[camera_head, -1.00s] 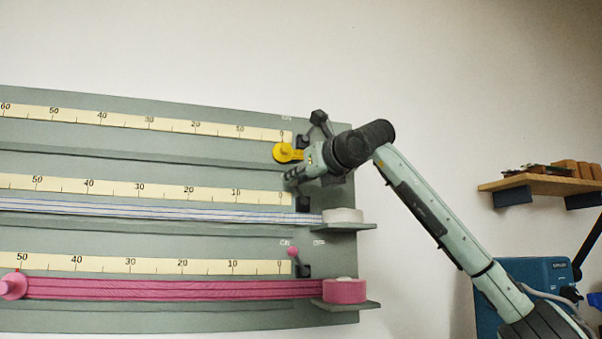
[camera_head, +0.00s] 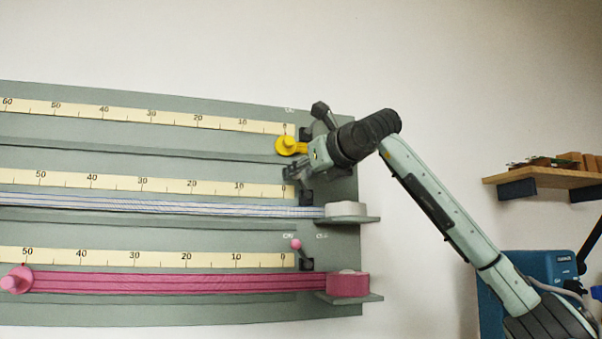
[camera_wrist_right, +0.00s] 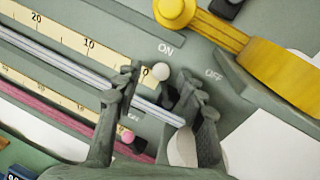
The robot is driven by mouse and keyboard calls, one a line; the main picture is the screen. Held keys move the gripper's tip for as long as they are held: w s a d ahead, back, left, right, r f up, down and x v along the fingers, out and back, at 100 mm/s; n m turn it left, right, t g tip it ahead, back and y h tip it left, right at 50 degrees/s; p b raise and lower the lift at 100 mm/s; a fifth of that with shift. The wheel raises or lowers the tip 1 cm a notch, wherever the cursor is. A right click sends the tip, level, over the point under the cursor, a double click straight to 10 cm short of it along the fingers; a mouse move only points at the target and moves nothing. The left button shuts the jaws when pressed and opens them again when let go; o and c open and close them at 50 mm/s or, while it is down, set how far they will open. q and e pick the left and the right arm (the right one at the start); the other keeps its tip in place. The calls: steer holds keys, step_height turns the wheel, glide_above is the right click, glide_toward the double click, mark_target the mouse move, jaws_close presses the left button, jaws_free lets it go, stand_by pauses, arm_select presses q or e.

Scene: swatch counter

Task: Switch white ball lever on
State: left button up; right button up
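The white ball (camera_wrist_right: 161,72) of the lever shows in the right wrist view, just below the ON label and left of the OFF label. Its dark base (camera_wrist_right: 170,97) is partly hidden by a finger. The ball leans toward the ON side. My right gripper (camera_wrist_right: 160,80) is open, with one finger on each side of the ball. I cannot tell whether either finger touches it. In the head view my right gripper (camera_head: 294,178) hides the ball; only the dark lever base (camera_head: 306,197) shows below. My left gripper is not in view.
The grey wall board (camera_head: 130,238) carries scales and ribbons. A yellow-ended piece (camera_head: 288,145) sits just above the gripper. Below is a pink ball lever (camera_head: 296,244), leaning toward ON. White (camera_head: 346,208) and pink (camera_head: 348,285) rolls rest on small shelves. A wooden shelf (camera_head: 545,178) is at right.

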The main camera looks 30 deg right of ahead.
steer(key=s, duration=1.1)
steer(key=shift+a+r, duration=0.2)
steer(key=shift+r, duration=0.05)
